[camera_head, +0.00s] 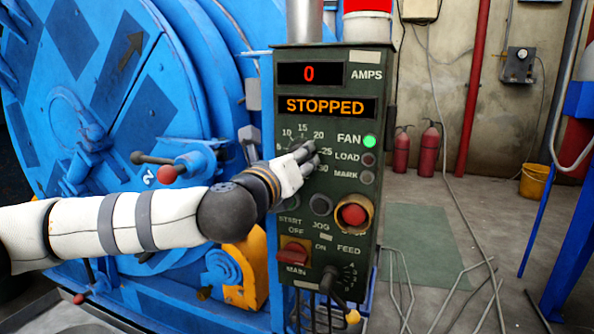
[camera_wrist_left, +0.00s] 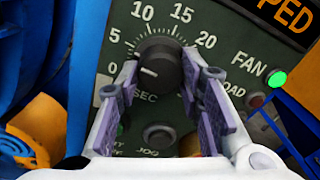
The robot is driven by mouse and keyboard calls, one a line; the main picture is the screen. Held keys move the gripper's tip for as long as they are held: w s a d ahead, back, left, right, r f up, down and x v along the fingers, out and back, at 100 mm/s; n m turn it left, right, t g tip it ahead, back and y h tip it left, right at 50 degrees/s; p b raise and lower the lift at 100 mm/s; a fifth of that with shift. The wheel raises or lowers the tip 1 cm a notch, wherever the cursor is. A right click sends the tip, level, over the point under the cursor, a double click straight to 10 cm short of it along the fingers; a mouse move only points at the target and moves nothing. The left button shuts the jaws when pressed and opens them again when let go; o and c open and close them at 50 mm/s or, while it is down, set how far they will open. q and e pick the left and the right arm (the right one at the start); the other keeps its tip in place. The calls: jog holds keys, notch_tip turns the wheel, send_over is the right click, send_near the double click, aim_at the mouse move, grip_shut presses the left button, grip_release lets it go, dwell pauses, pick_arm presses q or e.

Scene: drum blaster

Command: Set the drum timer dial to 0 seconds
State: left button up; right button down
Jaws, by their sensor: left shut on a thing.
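The timer dial (camera_wrist_left: 160,68) is a round black knob with a white pointer mark on the dark green control panel (camera_head: 370,90). Its printed scale shows 0, 5, 10, 15 and 20 in the left wrist view. The white mark lies on the left part of the knob, pointing roughly toward the 0. My left gripper (camera_head: 307,152) is at the dial, its purple-grey finger pads on both sides of the knob, shut on it. In the head view the gripper hides most of the dial. My right gripper is not in view.
The panel display reads 0 amps and STOPPED (camera_head: 325,106). The green fan light (camera_head: 369,141) is lit. Below the dial are the jog button (camera_head: 321,204), red stop button (camera_head: 353,215) and red main switch (camera_head: 293,252). The blue drum (camera_head: 110,90) stands left.

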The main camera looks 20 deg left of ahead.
pick_arm(q)
jog(key=shift+d+n+b, duration=0.1)
jog(key=shift+n+b, duration=1.5)
jog(key=shift+n, duration=1.6)
jog(key=shift+r, duration=0.1)
jog(key=o, duration=1.1)
jog(key=shift+o, duration=0.2)
jog(key=s, duration=1.2)
jog(key=shift+a, duration=0.25)
